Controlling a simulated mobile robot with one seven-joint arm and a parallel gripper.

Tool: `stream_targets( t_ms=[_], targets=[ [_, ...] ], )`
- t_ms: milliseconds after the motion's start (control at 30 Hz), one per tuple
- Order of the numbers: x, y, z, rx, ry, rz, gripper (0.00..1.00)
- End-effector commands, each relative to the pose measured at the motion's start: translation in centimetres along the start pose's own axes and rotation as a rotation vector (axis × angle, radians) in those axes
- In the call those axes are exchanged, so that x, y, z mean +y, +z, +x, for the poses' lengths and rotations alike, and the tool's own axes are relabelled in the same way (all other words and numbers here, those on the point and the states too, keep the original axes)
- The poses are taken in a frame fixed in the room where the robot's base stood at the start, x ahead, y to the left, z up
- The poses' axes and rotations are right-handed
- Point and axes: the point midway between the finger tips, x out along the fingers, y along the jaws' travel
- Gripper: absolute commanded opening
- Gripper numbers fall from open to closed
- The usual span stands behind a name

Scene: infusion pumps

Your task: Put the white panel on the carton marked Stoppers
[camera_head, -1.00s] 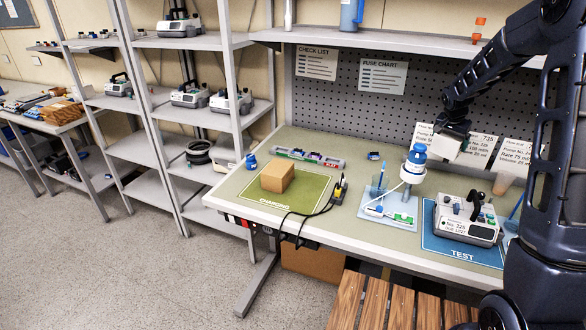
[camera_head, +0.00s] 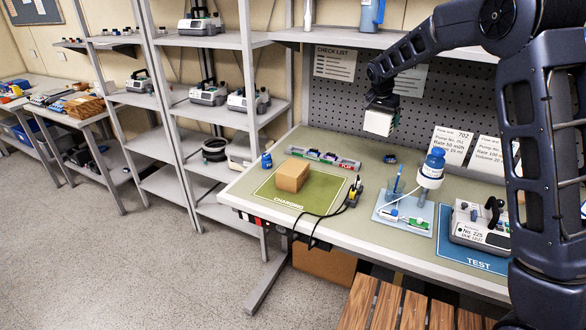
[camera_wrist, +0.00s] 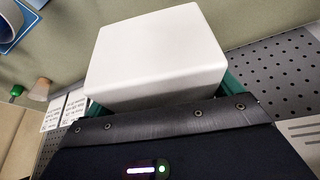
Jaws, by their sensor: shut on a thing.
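The white panel (camera_head: 378,122), a thick white block, hangs above the bench in front of the pegboard. My gripper (camera_head: 381,104) is shut on it from above. In the wrist view the panel (camera_wrist: 155,55) sits between green finger pads. A brown carton (camera_head: 292,175) stands on the green charging mat (camera_head: 268,191), left of and below my gripper. No marking can be read on its visible faces, so I cannot tell whether it says Stoppers. Its top looks bare.
A blue-capped bottle (camera_head: 433,165) stands on a light blue mat right of the charging mat. A pump (camera_head: 480,225) sits on the blue test mat. A black cable lies at the charging mat's right edge. Another carton (camera_head: 325,262) is under the bench (camera_head: 345,235).

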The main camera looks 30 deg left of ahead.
Motion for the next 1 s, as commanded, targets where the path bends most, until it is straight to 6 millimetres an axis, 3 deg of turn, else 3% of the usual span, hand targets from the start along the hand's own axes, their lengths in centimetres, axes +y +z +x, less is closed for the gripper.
stream_targets(
  t_ms=[33,200,600,800,1000],
  targets=[
    [-1.8,1.1,-0.9,0.001,-0.008,-0.016,0.59],
    [-6.7,4.3,-3.6,0.001,-0.023,-0.054,0.59],
    [-16.9,13.8,-11.2,0.001,-0.062,-0.146,0.59],
    [-20.3,18.2,-14.6,0.001,-0.077,-0.183,0.59],
    [-21.9,20.6,-16.4,0.0,-0.084,-0.202,0.59]
  ],
)
